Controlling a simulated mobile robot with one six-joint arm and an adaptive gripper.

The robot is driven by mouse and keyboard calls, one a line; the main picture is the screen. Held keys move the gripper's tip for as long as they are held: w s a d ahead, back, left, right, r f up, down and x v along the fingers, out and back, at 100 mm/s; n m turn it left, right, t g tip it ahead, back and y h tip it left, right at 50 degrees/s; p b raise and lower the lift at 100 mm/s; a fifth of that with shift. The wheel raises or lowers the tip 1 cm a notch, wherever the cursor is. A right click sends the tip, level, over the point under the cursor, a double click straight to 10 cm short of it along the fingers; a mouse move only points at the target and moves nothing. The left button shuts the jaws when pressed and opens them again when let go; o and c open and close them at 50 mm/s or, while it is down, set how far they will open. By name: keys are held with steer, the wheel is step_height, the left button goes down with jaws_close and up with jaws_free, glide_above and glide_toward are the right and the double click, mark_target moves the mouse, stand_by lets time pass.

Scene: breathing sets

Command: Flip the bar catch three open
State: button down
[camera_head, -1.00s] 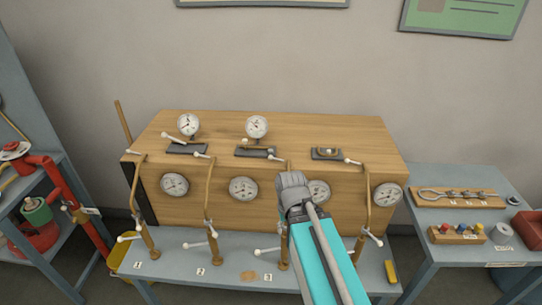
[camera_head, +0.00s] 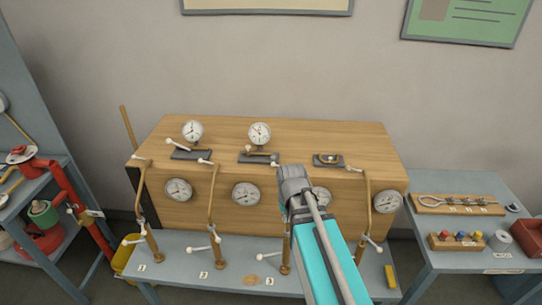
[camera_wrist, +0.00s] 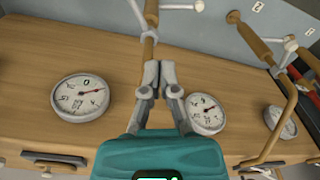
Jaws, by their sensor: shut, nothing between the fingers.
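My gripper (camera_wrist: 157,78) is shut and empty in the wrist view, its fingertips right at the brass pipe (camera_wrist: 151,42) of station three. I cannot tell whether they touch it. White-ended levers (camera_wrist: 180,7) branch off this pipe. In the head view my arm hides the gripper and much of that pipe, whose lower part (camera_head: 286,257) shows by label 3 (camera_head: 270,281). A white-tipped lever (camera_head: 265,252) sticks out to its left. On the wooden box, a dark plate with a brass fitting (camera_head: 328,159) is third from left. I cannot tell which part is bar catch three.
The wooden box (camera_head: 230,130) carries dials on its front and top. Similar brass pipes (camera_head: 212,205) stand to the left and right (camera_head: 367,200). A side table (camera_head: 430,230) holds tools at right; red pipework (camera_head: 75,190) stands at left.

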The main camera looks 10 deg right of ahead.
mark_target(273, 164)
steer(key=w+r+n+t+p, duration=0.1)
steer(key=w+r+p, duration=0.5)
steer(key=w, duration=0.4)
steer(key=w+r+n+t+y+p, duration=0.1)
steer(key=w+r+n+p, duration=0.1)
steer(key=w+r+p, duration=0.5)
steer(key=w+r, duration=0.2)
steer(key=w, duration=0.2)
steer(key=shift+t, duration=0.4)
steer(key=shift+d+f, duration=0.1)
steer(key=b+x, duration=0.9)
steer(key=shift+w+f, duration=0.1)
steer(key=shift+f, duration=0.25)
steer(key=shift+a+n, duration=0.3)
steer(key=shift+a, duration=0.1)
steer(key=shift+d, duration=0.1)
